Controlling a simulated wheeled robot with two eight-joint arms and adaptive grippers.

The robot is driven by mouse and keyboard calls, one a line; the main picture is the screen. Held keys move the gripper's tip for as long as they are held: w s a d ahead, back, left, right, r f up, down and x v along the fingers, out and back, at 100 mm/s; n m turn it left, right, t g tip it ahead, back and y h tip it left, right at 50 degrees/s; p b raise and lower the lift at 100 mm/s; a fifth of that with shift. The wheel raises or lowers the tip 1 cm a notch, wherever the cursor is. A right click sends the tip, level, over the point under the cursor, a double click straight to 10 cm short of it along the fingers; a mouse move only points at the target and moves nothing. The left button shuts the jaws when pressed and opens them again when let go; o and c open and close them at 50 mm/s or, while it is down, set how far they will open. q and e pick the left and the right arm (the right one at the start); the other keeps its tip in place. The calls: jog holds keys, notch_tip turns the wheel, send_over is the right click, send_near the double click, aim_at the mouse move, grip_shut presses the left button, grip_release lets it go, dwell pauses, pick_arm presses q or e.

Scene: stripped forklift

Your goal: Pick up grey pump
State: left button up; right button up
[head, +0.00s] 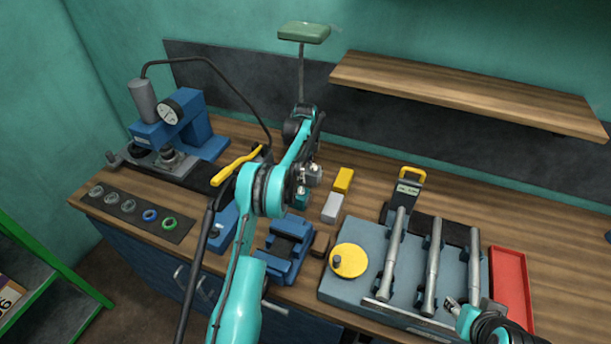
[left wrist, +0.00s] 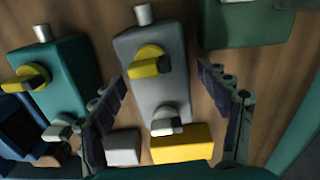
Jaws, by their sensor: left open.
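The grey pump (left wrist: 150,95) lies in the middle of the left wrist view, with a yellow knob on top and a metal stub at its far end. My left gripper (left wrist: 162,76) is open, with one dark-padded finger on each side of the pump. I cannot tell whether either finger touches it. In the head view my left arm hides most of the pump. A teal pump (left wrist: 62,78) with a similar yellow knob lies left of it in the wrist view. My right gripper (head: 455,306) shows only partly at the lower right of the head view; its opening is unclear.
A white block (head: 332,207) and a yellow block (head: 343,180) lie close by the gripper. A blue fixture (head: 284,252) stands in front. A grey plate (head: 345,292) with metal rods and a red tray (head: 512,285) are right. A blue press (head: 200,125) stands left.

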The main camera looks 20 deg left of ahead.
pick_arm(q)
grip_shut()
jog(key=shift+r, duration=0.1)
jog(key=shift+r, duration=0.1)
